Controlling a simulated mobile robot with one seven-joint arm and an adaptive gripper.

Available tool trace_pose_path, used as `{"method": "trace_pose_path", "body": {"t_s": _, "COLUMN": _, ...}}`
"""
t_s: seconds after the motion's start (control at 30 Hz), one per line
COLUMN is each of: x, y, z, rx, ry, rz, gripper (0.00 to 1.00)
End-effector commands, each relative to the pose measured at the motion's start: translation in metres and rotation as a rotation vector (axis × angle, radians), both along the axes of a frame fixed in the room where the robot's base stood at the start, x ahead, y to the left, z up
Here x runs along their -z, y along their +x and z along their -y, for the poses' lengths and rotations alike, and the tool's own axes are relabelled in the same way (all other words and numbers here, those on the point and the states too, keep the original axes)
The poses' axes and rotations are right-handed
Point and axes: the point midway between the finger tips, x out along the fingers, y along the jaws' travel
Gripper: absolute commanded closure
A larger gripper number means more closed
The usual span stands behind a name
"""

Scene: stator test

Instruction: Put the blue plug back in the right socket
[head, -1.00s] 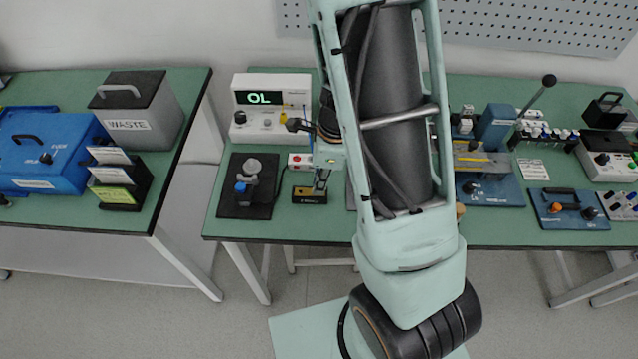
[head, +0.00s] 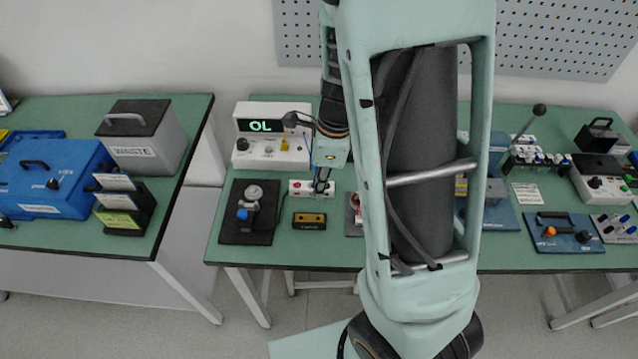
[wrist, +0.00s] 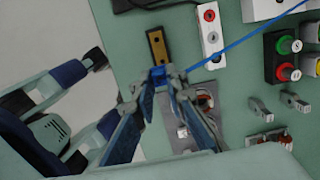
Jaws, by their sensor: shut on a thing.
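The blue plug (wrist: 158,73) is between my fingertips in the wrist view, and a blue cable (wrist: 240,45) runs from that area to the upper right. My gripper (wrist: 161,80) is shut on the plug; it also shows in the head view (head: 321,188). The white socket strip (wrist: 207,35) lies right of the plug in the wrist view, with a red socket and darker ones. In the head view the strip (head: 299,187) is beside my fingertips. Whether the plug's tip touches anything is hidden.
A black and yellow block with two holes (wrist: 154,42) sits near the plug in the wrist view; it also shows in the head view (head: 309,220). A meter reading OL (head: 262,126) stands behind. A black fixture board (head: 235,236) lies to the left.

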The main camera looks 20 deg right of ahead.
Motion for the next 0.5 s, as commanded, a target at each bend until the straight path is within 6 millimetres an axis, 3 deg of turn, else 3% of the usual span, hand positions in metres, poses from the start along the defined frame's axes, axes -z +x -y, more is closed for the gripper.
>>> {"method": "trace_pose_path", "body": {"t_s": 0.27, "x": 0.0, "y": 0.003, "z": 0.0, "rx": 0.0, "ry": -0.001, "rz": 0.0, "gripper": 1.0}}
{"method": "trace_pose_path", "body": {"t_s": 0.5, "x": 0.0, "y": 0.036, "z": 0.002, "rx": 0.001, "ry": -0.002, "rz": -0.001, "gripper": 1.0}}
